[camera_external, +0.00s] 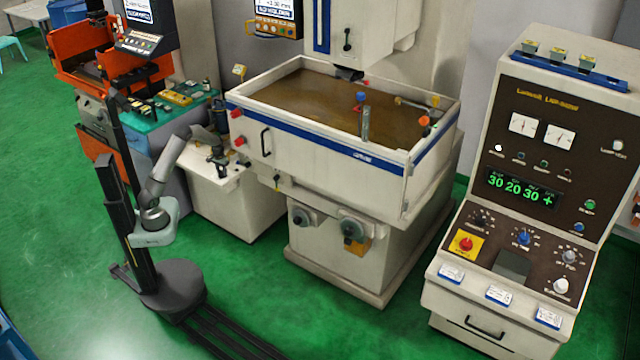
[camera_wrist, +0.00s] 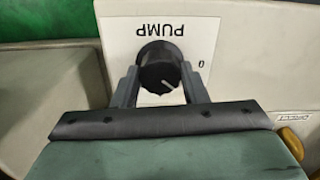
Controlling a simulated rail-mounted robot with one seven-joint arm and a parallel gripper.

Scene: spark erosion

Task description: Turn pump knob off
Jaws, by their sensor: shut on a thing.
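The black pump knob (camera_wrist: 160,68) sits on a white plate (camera_wrist: 203,38) marked "PUMP", which reads upside down in the wrist view. A white pointer line shows on the knob's face, slanting towards the lower right. A "0" mark is printed on the plate to the right of the knob. My gripper (camera_wrist: 158,80) has one finger on each side of the knob and is shut on it.
The machine tank (camera_external: 340,105) with brown liquid stands to the right of my arm. A control console (camera_external: 520,190) is at the far right. An orange and grey bench (camera_external: 100,75) is behind my arm.

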